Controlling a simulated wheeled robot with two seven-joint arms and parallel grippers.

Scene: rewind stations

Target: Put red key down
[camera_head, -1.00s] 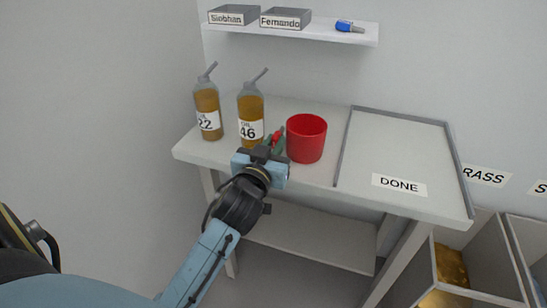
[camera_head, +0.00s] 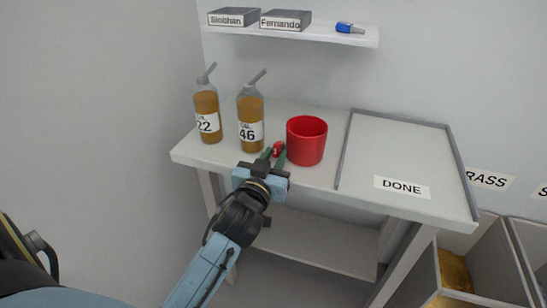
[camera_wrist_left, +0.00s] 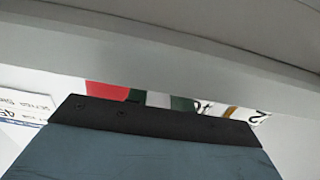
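The small red key (camera_head: 278,149) is on the workbench between the fingertips of my left gripper (camera_head: 273,155), just left of the red cup (camera_head: 306,143). The gripper's green fingers are spread with a gap, so it looks open around the key; contact is too small to tell. In the left wrist view the green fingers (camera_wrist_left: 158,100) show apart, with a pale surface between them. My right gripper is not in view.
Oil bottles 22 (camera_head: 207,113) and 46 (camera_head: 250,121) stand left of the cup. The DONE tray area (camera_head: 395,150) on the right is empty. Above is a shelf (camera_head: 310,34) with two labelled boxes and a blue item. Open bins (camera_head: 475,250) stand at lower right.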

